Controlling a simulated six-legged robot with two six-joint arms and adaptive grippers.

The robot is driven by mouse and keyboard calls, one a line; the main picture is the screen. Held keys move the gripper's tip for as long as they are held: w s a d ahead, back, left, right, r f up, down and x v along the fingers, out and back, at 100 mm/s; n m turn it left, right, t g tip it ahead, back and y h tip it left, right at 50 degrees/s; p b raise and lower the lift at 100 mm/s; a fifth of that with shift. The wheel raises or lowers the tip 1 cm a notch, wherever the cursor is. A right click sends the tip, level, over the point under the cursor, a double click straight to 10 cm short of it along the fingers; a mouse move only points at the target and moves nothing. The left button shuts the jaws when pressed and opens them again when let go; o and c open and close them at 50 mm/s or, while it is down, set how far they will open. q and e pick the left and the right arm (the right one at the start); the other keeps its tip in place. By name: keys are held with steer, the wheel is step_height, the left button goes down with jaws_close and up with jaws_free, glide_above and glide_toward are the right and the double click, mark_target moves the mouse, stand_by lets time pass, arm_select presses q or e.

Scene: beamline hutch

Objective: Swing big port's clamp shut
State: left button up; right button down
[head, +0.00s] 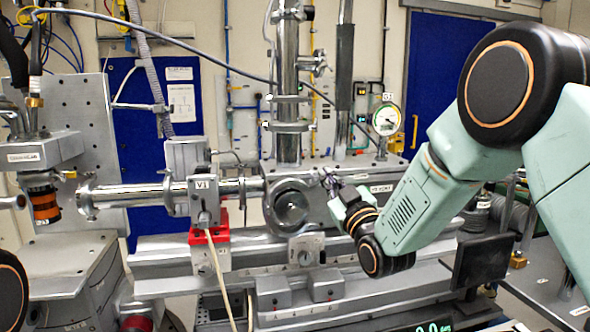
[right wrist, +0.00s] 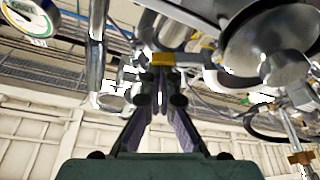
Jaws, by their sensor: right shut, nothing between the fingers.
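The big round port (head: 290,207) is on the front of the steel chamber, with a glassy centre and a metal rim. In the right wrist view a large round metal flange, probably this port (right wrist: 268,40), fills the upper right. I cannot pick out the port's clamp clearly or tell whether it is open or shut. My right gripper (head: 331,181) is just right of the port, at about the height of its upper rim. In the right wrist view its fingers (right wrist: 161,88) are together, with nothing held. Contact with the chamber cannot be told. My left gripper is not in view.
A horizontal steel tube (head: 130,194) and a valve block (head: 203,190) on a red base stand left of the port. A vertical column (head: 288,90) rises above the chamber. A pressure gauge (head: 387,119) is at upper right. A steel rail (head: 180,285) runs below.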

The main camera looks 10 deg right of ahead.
step_height(320, 180, down, 6)
steer(key=d+m+h+b, duration=0.1)
steer(key=m+b, duration=0.3)
steer(key=shift+d+m+h+b, duration=0.3)
steer(key=shift+d+h+b, duration=0.1)
